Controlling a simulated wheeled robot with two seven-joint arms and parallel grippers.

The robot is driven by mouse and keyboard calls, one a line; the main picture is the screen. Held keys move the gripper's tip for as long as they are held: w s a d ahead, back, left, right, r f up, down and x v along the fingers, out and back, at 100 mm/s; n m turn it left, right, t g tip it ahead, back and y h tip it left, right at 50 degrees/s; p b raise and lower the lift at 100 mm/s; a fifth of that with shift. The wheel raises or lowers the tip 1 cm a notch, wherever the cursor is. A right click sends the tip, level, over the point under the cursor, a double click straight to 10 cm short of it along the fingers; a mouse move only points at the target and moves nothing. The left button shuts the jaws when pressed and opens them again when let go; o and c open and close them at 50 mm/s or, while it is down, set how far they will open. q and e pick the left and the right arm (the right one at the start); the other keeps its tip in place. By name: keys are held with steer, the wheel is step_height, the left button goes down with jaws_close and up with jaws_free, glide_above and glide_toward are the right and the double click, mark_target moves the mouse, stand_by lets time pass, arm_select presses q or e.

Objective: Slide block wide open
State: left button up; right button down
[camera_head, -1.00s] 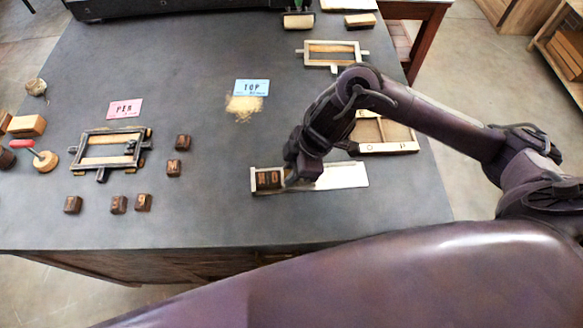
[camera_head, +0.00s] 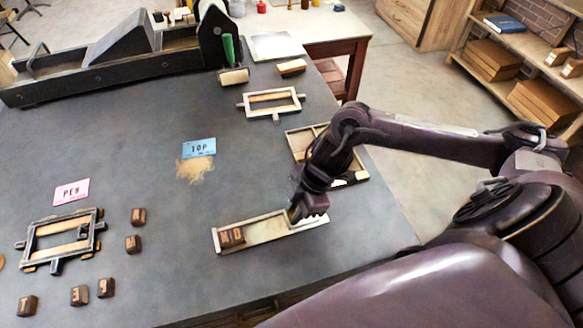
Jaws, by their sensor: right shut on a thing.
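A long, pale, shallow tray (camera_head: 262,234) lies near the front right of the dark table. Two dark type blocks (camera_head: 232,237) with letters sit side by side at its left end. My right gripper (camera_head: 293,214) is down at the tray, toward its right end, clear of the letters. It is shut on the slide block, which the fingers hide almost fully. Bare tray floor shows between the letters and the gripper. My left gripper is not in view.
A wooden type case (camera_head: 294,143) lies just behind my right arm. Several loose type blocks (camera_head: 133,243) and a dark frame (camera_head: 60,241) lie at left. A pale frame (camera_head: 271,102) and a large dark press (camera_head: 120,60) stand farther back.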

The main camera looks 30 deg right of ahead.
steer(key=c, duration=1.3)
jaws_free()
steer(key=b+v, duration=0.1)
steer(key=v, duration=0.7)
